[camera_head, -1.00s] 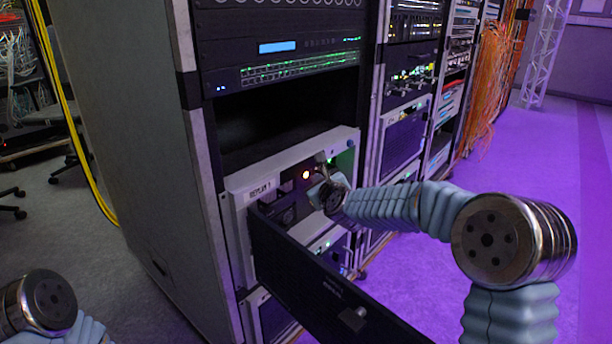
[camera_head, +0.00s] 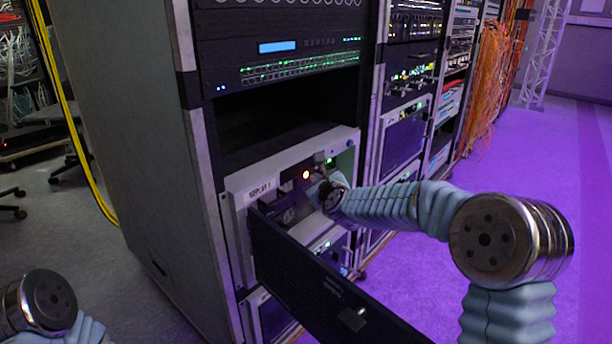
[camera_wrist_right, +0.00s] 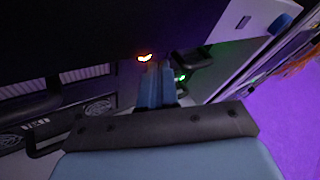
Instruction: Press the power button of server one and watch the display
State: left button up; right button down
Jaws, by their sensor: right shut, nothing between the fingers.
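The server (camera_head: 240,222) is a light grey unit in the rack, with a label that seems to read "REPLAY 1" (camera_head: 262,190). Its dark front flap (camera_head: 315,285) hangs open towards me. A lit orange light (camera_head: 306,175) shows on its face, and a bright orange-red light (camera_wrist_right: 145,58) shows in the right wrist view. My right gripper (camera_wrist_right: 155,78) is shut and empty, with its fingertips close to the server front beside that light. I cannot tell whether they touch it. The power button is not clearly visible. Only part of my left arm shows at lower left; its gripper is out of view.
A unit above with a blue display (camera_head: 277,47) and green lights sits over a dark empty slot (camera_head: 270,120). More racks (camera_head: 405,125) stand to the right, with orange cables (camera_head: 492,85). A yellow cable (camera_head: 65,110) hangs at left. The purple floor (camera_head: 535,165) is clear.

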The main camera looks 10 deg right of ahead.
jog(key=shift+w+a, duration=0.15)
jog(key=shift+w, duration=0.05)
jog(key=shift+w+a, duration=0.25)
jog(key=shift+w, duration=0.05)
dwell(0.8)
jog(key=shift+s+d+b, duration=0.5)
jog(key=shift+s+b, duration=0.1)
jog(key=shift+b, duration=0.1)
